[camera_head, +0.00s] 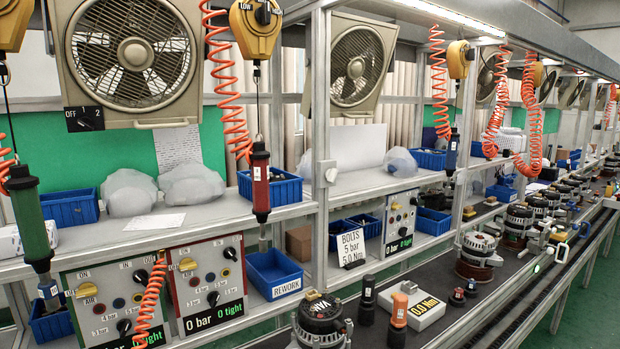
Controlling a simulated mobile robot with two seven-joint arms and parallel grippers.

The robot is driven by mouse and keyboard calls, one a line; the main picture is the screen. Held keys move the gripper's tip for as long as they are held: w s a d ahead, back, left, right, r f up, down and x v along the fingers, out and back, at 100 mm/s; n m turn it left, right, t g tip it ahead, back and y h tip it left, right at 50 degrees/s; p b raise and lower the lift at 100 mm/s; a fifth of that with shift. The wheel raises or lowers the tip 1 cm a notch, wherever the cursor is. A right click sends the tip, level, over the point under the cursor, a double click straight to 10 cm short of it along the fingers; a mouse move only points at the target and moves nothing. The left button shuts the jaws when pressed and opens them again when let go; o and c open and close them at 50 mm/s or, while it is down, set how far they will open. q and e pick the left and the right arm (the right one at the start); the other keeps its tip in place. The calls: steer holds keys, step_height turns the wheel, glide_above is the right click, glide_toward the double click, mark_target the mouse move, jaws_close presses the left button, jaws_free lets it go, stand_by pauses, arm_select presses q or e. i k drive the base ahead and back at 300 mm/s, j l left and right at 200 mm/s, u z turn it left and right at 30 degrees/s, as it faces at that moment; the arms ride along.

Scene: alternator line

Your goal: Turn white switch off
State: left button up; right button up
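A white-fronted control panel (112,272) at the lower left carries a yellow AIR knob (82,290) and black knobs, with an ON label near the yellow knob. Right beside it, a red-framed panel (176,298) has a similar yellow knob (188,264) and reads "0 bar 0 tight". A smaller white panel (395,208) with a yellow knob stands farther along the shelf. Neither of my grippers is in view.
A red screwdriver (260,182) hangs right of the red panel. A blue REWORK bin (272,262) sits beside it. Alternators (320,318) and tools line the lower conveyor.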

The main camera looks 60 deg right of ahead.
mark_target(331, 174)
steer(key=z, duration=2)
steer(key=i+z, duration=0.15)
steer(key=k+l, duration=0.05)
